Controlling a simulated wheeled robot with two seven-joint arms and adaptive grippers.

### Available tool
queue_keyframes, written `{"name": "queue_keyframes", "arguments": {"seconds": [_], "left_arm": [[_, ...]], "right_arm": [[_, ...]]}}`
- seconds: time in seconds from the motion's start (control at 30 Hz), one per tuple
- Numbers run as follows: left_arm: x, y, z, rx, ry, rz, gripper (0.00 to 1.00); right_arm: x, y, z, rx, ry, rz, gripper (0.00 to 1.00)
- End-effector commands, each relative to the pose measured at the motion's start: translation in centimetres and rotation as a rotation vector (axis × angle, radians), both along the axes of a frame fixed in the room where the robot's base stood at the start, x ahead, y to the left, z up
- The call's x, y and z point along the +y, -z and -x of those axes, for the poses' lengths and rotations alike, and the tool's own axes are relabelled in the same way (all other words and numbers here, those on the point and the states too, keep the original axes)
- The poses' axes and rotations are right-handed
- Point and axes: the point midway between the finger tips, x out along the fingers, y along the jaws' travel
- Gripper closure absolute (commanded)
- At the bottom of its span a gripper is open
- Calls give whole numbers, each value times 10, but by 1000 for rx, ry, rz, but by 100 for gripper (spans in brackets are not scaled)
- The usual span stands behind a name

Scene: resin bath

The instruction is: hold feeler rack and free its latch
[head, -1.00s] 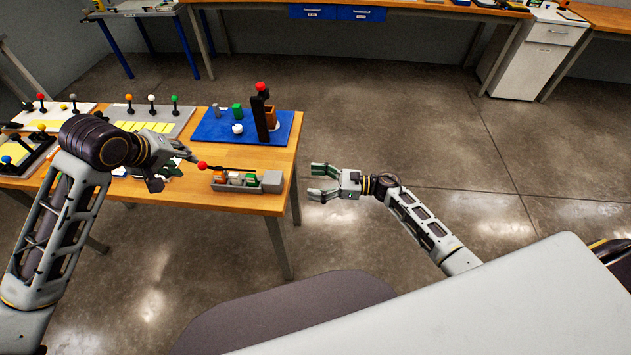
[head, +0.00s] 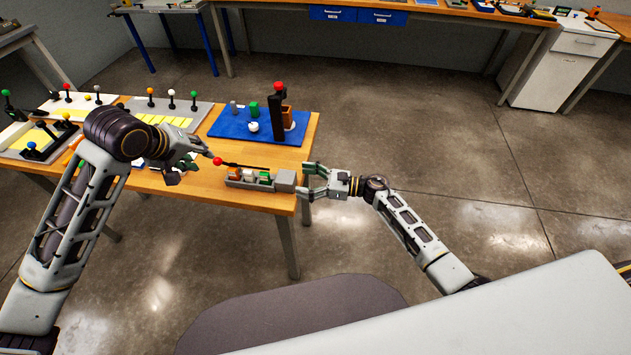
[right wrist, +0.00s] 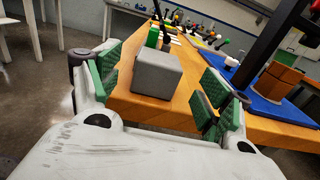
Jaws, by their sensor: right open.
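The feeler rack (head: 246,184) is a low grey tray with orange, white and green pieces, near the front right edge of the wooden table. A grey block (head: 285,181) forms its right end. A dark rod with a red knob (head: 217,161) runs along its back; which part is the latch I cannot tell. My right gripper (head: 307,180) is open just right of the grey block. In the right wrist view the grey block (right wrist: 157,75) shows ahead between the green-padded fingers, not gripped. My left gripper (head: 192,166) looks open and empty, left of the red knob.
A blue mat (head: 230,123) behind the rack holds a tall dark post (head: 277,115), a brown block and small pieces. Panels with coloured knobs (head: 172,112) stand at the table's left. Open floor lies right of the table.

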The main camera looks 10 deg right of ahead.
Motion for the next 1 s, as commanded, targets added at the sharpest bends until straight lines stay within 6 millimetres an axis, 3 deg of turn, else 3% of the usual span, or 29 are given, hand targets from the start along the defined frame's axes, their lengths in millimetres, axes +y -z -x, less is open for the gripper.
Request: {"name": "queue_keyframes", "arguments": {"seconds": [0.5,1.0], "left_arm": [[0,0,0,0,0,0,64],[0,0,0,0,0,0,64]], "right_arm": [[53,0,-21,1,-1,-2,21],[60,0,-24,1,0,1,23]]}}
